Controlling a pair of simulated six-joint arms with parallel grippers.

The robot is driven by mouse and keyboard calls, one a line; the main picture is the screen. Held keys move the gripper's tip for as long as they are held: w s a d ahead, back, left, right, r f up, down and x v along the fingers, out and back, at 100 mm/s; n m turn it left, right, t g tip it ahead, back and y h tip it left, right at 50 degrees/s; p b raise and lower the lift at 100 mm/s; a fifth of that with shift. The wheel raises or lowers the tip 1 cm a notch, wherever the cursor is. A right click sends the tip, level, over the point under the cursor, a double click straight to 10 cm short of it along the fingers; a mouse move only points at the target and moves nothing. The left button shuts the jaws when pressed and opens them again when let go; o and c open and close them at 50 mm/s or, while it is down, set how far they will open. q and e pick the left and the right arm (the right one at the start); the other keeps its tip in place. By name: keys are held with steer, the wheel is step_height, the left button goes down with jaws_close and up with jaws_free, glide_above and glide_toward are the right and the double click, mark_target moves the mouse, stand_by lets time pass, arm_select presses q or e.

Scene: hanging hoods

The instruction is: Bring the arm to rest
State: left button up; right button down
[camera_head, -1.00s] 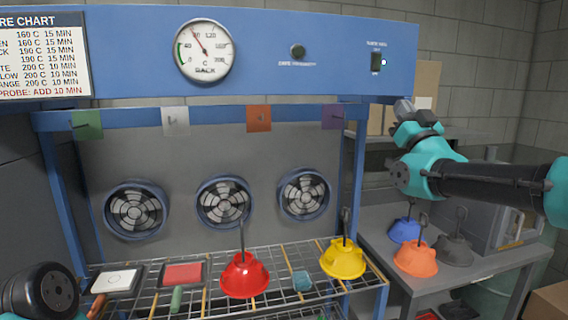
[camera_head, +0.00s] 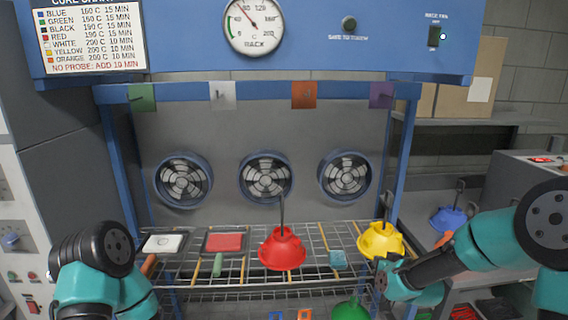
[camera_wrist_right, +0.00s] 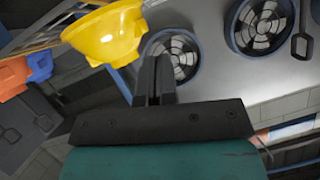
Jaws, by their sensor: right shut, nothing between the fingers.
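My right arm reaches in from the right in the head view, low in front of the rack. Its gripper (camera_head: 383,274) is beside the lower edge of the yellow hood (camera_head: 379,241); I cannot tell whether they touch. In the right wrist view the two dark fingers (camera_wrist_right: 154,80) are closed together with nothing between them, and the yellow hood (camera_wrist_right: 108,34) is up and to the left. Part of my left arm shows at the lower left of the head view; its gripper is out of view.
A blue hood (camera_head: 447,218) is on the right side table. A green hood (camera_head: 350,309) is below the rack.

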steer(key=s+a+f+g, duration=0.25)
steer(key=s+f, duration=0.25)
steer(key=f, duration=0.4)
steer(key=s+a+f+g, duration=0.1)
steer(key=s+f+g, duration=0.2)
steer(key=s+f, duration=0.45)
steer(key=s+a+f+m+g+y, duration=0.1)
steer(key=s+a+f+g, duration=0.2)
steer(key=s+f, duration=1)
steer(key=s+g, duration=0.3)
steer(key=s, duration=0.1)
steer(key=shift+f+g, duration=0.35)
